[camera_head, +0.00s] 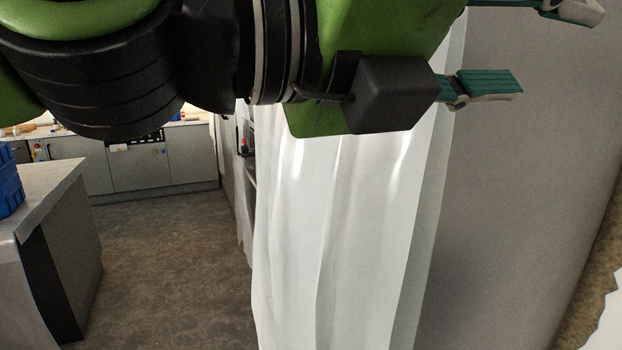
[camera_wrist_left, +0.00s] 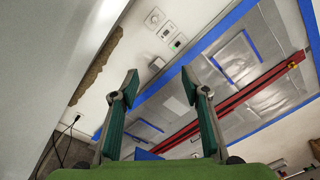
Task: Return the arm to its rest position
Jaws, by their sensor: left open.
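My left arm comes in across the top of the head view, with black and green links. My left gripper (camera_head: 545,45) is at the upper right, in front of a grey panel. Its two teal-padded fingers stand apart with nothing between them. In the left wrist view the gripper (camera_wrist_left: 160,84) also shows open and empty. My right gripper is in neither view.
White draped sheeting (camera_head: 335,240) hangs below the left arm, beside a large grey panel (camera_head: 510,210). Grey cabinets (camera_head: 140,165) line the back left. A blue crate (camera_head: 8,180) sits on a counter (camera_head: 45,190) at the left edge. The floor (camera_head: 170,260) between is clear.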

